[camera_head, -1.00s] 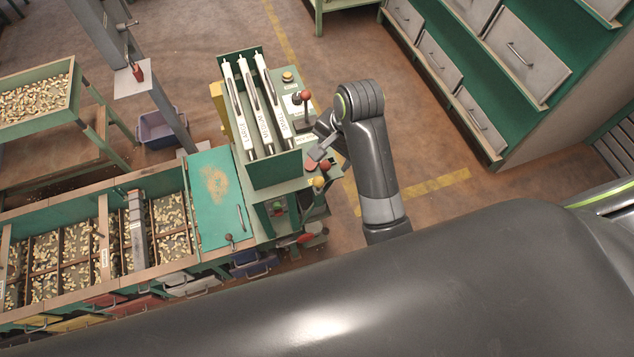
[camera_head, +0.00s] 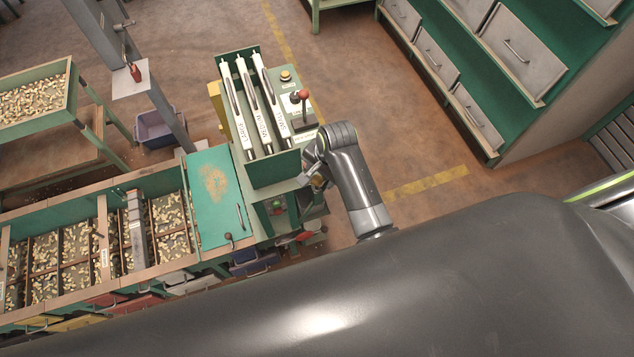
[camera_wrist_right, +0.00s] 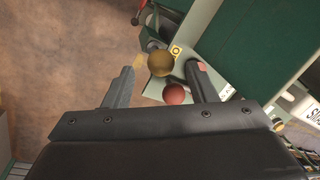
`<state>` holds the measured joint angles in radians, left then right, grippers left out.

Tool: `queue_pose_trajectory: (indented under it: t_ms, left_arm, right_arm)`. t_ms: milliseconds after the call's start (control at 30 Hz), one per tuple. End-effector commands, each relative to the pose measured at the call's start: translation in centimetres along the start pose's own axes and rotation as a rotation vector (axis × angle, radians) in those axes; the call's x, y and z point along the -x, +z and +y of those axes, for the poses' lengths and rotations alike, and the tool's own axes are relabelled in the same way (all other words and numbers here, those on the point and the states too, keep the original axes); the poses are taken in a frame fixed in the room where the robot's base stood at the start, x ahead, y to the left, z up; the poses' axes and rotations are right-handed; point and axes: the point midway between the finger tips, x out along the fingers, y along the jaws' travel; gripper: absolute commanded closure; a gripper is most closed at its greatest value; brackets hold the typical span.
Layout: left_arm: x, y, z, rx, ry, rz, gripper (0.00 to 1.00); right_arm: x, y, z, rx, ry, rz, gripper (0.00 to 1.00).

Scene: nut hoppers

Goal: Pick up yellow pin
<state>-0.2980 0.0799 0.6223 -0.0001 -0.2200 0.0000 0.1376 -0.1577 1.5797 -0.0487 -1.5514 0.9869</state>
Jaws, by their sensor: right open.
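The yellow pin shows in the right wrist view as a round, dull yellow knob (camera_wrist_right: 160,63). It stands by the edge of a pale green ledge (camera_wrist_right: 197,45). A red knob (camera_wrist_right: 174,95) appears nearer the palm, close to the right finger. My left gripper is not in view.
A green rack (camera_head: 273,170) with three white labelled tubes stands just left of my right gripper. A red-knobbed lever (camera_head: 304,95) and a yellow button (camera_head: 286,76) sit behind it. Nut bins (camera_head: 100,198) lie left. Floor to the right is clear.

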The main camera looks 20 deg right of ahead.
Motion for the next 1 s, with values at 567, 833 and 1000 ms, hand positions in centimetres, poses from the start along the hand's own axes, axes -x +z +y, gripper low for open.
queue_pose_trajectory:
  t_ms: [567, 833, 1000]
  left_arm:
    - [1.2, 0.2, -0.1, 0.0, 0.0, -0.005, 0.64]
    - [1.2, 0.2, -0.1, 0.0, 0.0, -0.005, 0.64]
    - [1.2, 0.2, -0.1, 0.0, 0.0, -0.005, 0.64]
  right_arm:
    - [-3.6, 0.4, -0.2, 0.0, 0.0, 0.0, 0.48]
    - [-3.6, 0.4, -0.1, 0.0, 0.0, 0.0, 0.71]
    - [-3.6, 0.4, -0.1, 0.0, 0.001, 0.0, 0.93]
